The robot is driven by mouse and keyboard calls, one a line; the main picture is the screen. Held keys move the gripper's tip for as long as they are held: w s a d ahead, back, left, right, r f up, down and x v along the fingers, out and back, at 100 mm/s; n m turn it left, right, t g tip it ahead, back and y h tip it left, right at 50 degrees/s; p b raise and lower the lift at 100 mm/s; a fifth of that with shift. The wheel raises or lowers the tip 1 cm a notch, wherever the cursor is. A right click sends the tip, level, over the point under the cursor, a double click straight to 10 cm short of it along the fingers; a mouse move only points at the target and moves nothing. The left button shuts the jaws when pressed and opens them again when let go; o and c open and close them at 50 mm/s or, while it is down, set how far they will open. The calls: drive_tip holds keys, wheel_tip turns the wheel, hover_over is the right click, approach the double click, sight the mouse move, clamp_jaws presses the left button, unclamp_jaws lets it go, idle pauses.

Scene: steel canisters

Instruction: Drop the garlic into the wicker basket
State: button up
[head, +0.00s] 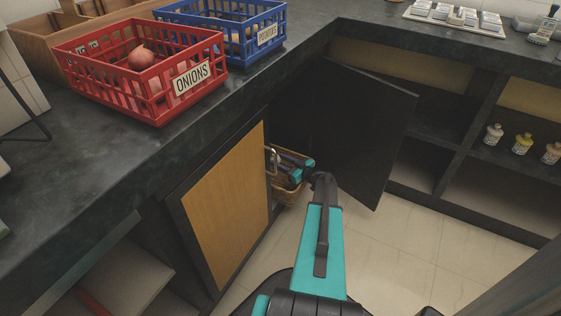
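A wicker basket (289,197), small and brown, shows low in the corner of the cabinets, between the wooden cabinet door and a dark open door. It is partly hidden by my arm. My gripper (284,163) is at the end of the teal arm, at or just above the basket's opening. Its fingers are small and dark here, and I cannot tell whether they are open or shut. I cannot make out any garlic; it may be hidden at the gripper or in the basket.
On the dark counter stand a red crate (150,105) marked ONIONS, with an onion (141,58), and a blue crate (238,50) marked POTATOES. The dark door (365,135) stands open right of my gripper. Small jars (522,144) stand on the right shelf. The tiled floor is clear.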

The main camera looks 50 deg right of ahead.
idle(0.3)
drive_tip(key=o, duration=1.1)
drive_tip(key=shift+s, duration=0.1)
drive_tip(key=shift+s+d+r+p, duration=0.1)
drive_tip(key=shift+s+r+p, duration=0.5)
drive_tip(key=shift+s, duration=1.65)
drive_tip(key=shift+s+d+r+p, duration=0.1)
drive_tip(key=shift+s+p, duration=0.95)
drive_tip(key=shift+s, duration=1.2)
drive_tip(key=shift+s+d+r+p, duration=0.1)
drive_tip(key=shift+s+r+p, duration=0.45)
drive_tip(key=shift+s, duration=1.7)
drive_tip(key=shift+f, duration=0.25)
